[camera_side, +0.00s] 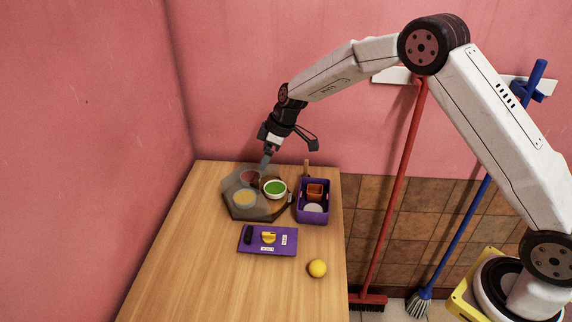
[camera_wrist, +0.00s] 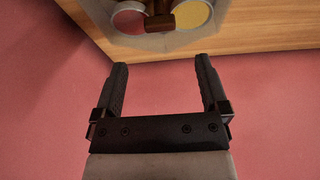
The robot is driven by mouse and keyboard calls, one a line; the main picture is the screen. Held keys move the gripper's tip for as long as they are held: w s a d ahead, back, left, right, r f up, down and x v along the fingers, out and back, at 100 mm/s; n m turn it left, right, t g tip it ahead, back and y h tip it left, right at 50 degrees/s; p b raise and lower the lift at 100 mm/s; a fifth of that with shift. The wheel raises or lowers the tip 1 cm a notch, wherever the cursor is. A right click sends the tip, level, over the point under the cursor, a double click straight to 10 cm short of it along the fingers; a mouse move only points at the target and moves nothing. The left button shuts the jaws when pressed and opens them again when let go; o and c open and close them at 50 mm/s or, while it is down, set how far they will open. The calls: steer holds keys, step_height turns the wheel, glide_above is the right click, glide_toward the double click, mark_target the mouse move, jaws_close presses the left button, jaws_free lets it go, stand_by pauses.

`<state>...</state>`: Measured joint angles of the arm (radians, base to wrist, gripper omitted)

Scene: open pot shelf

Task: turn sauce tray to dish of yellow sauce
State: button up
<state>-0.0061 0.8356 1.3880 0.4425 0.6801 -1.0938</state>
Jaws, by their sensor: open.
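The grey sauce tray (camera_side: 232,207) sits at the far end of the wooden table in the side view. It bears a dish of yellow sauce (camera_side: 244,198) at the front left, a dish of red sauce (camera_side: 250,177) at the back and a dish of green sauce (camera_side: 275,188) at the right. In the wrist view the tray (camera_wrist: 152,43) is at the top edge, with the yellow dish (camera_wrist: 194,14) and red dish (camera_wrist: 128,20) partly seen beside a brown knob (camera_wrist: 160,22). My gripper (camera_wrist: 161,68) is open and empty, near the tray's back side.
A purple bin (camera_side: 313,215) with an orange container (camera_side: 315,191) stands right of the tray. A purple board (camera_side: 251,248) with small items and a yellow ball (camera_side: 317,268) lie in front. Pink walls (camera_side: 90,120) close off the left and back. The table's front left is clear.

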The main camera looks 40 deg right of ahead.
mark_target(256, 176)
steer(key=shift+x, duration=3.8)
jaws_close()
